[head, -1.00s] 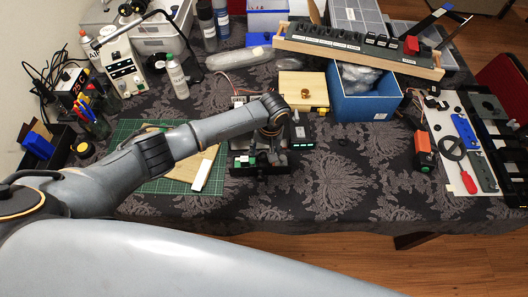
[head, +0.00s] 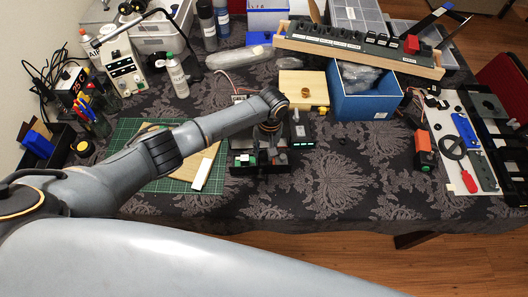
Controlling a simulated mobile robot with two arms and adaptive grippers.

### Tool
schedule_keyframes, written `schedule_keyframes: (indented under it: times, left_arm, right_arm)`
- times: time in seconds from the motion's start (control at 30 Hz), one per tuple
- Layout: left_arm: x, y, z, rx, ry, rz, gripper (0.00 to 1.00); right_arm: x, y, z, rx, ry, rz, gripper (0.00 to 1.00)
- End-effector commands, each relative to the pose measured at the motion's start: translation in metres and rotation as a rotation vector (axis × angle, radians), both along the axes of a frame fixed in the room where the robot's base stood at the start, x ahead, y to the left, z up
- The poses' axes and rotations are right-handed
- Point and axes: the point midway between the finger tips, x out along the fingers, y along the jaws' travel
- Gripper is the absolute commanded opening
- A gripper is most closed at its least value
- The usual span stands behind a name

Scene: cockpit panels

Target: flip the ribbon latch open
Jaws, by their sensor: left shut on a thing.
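A black panel unit (head: 240,169) with a small green-and-white part (head: 246,159) stands on the table near the middle. My left gripper (head: 266,157) points down onto this unit from above, just right of the green-and-white part. It is shut on a small part there, which I take to be the ribbon latch. The latch itself is hidden by my gripper and wrist and is too small to make out, so its angle cannot be told. My right gripper is out of view.
A wooden block (head: 300,88) and a blue box (head: 368,105) are behind. A green cutting mat (head: 170,186) lies left. The cloth to the right front is clear.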

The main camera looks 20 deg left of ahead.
Motion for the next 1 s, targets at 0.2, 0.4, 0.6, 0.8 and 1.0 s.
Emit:
schedule_keyframes:
  times: [0.2, 0.4, 0.6, 0.8, 1.0]
  left_arm:
    - [0.01, 0.003, -0.004, -0.057, 0.153, 0.005, 0.0]
    - [0.016, 0.006, -0.006, -0.102, 0.276, 0.004, 0.0]
    - [0.017, 0.006, -0.002, -0.123, 0.333, 0.001, 0.0]
    - [0.016, 0.006, 0.001, -0.125, 0.341, 0.0, 0.0]
    - [0.016, 0.006, 0.0, -0.125, 0.341, 0.0, 0.43]
  right_arm:
    - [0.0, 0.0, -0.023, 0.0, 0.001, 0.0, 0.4]
    - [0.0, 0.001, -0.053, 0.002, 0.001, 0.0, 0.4]
    - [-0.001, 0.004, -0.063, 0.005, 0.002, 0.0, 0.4]
    - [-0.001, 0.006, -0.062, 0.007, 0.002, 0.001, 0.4]
    - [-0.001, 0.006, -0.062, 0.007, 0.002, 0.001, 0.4]
